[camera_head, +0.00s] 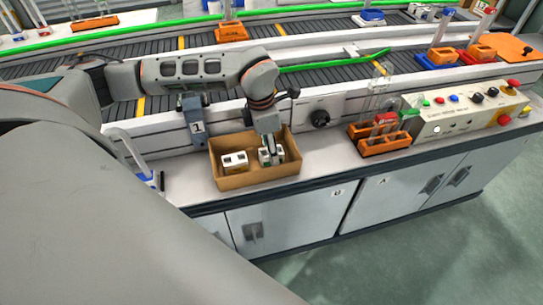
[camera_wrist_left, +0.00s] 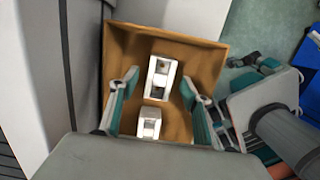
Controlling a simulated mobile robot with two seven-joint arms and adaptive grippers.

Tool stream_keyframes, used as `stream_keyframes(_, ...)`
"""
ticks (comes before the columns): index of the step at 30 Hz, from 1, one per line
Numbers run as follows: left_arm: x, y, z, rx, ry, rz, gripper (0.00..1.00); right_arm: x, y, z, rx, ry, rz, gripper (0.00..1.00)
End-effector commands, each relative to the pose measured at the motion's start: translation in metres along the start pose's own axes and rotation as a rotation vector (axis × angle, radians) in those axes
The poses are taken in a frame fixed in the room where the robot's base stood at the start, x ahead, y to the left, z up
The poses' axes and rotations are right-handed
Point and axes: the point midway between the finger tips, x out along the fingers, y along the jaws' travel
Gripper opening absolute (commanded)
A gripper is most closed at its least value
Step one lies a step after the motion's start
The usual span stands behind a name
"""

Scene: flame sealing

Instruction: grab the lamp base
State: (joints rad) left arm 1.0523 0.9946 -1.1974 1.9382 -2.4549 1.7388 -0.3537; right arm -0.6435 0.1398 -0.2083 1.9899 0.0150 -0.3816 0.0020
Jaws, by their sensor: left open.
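Two small white lamp bases lie in an open cardboard box (camera_head: 225,183) on the bench's front ledge. In the head view one lamp base (camera_head: 234,161) is at the left of the box. The other lamp base (camera_head: 264,155) is near the middle, partly hidden by my left gripper (camera_head: 272,158), which reaches down into the box. In the left wrist view one lamp base (camera_wrist_left: 161,77) appears between the open fingertips of the left gripper (camera_wrist_left: 160,80). A second lamp base (camera_wrist_left: 148,123) is lower down, nearer the palm. Contact cannot be told.
An orange rack (camera_head: 384,146) and a control panel (camera_head: 445,122) stand right of the box. A blue-and-white item (camera_head: 150,180) is left of it. A conveyor (camera_head: 190,63) runs behind. The ledge between box and rack is mostly clear.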

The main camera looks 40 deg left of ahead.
Motion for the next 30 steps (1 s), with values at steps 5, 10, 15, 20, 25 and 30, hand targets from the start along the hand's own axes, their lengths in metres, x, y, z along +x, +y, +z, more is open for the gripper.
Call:
stream_keyframes(5,0.02,0.0,0.0,-0.001,0.001,-0.001,0.47,0.002,0.004,-0.006,-0.004,0.014,0.007,0.4)
stream_keyframes(10,0.02,0.0,0.0,0.0,-0.001,0.001,0.47,0.003,0.007,-0.01,-0.006,0.02,0.012,0.4)
stream_keyframes(15,0.02,0.0,0.0,0.0,-0.001,0.0,0.11,0.004,0.007,-0.009,-0.006,0.018,0.012,0.4)
stream_keyframes(20,0.02,0.0,0.0,0.0,-0.001,0.0,0.05,0.004,0.007,-0.007,-0.006,0.014,0.011,0.4)
stream_keyframes(25,0.019,0.0,0.0,0.0,-0.001,0.0,0.05,0.003,0.006,-0.005,-0.005,0.01,0.009,0.4)
stream_keyframes(30,0.012,0.0,0.002,0.0,-0.002,0.001,0.05,0.001,0.004,-0.003,-0.004,0.005,0.006,0.4)
